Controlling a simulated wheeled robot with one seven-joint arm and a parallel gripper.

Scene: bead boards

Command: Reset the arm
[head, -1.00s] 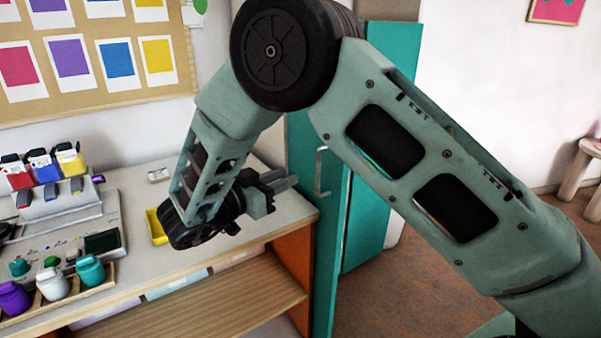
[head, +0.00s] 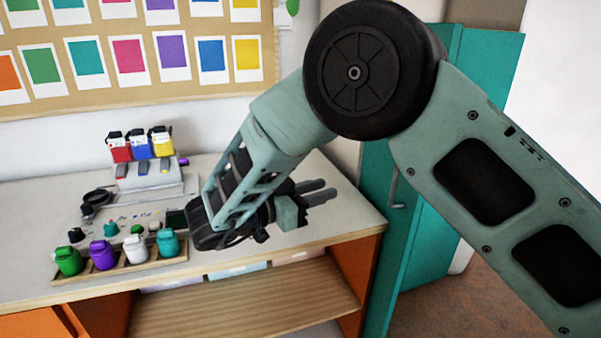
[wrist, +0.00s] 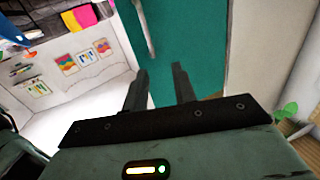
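My arm is folded across the head view, with its large round joint at the top. My gripper (head: 322,191) is held over the right part of the white counter (head: 340,232), its fingers pointing right toward the teal cabinet door. In the wrist view my gripper (wrist: 160,84) shows two dark fingers standing apart with nothing between them, in front of a teal panel (wrist: 196,35).
On the counter's left stand several coloured jars (head: 103,255) in a wooden tray and a device with red, blue and yellow bottles (head: 140,146). A teal door (head: 455,165) with a handle stands at the right. A board of colour cards (head: 125,60) hangs behind.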

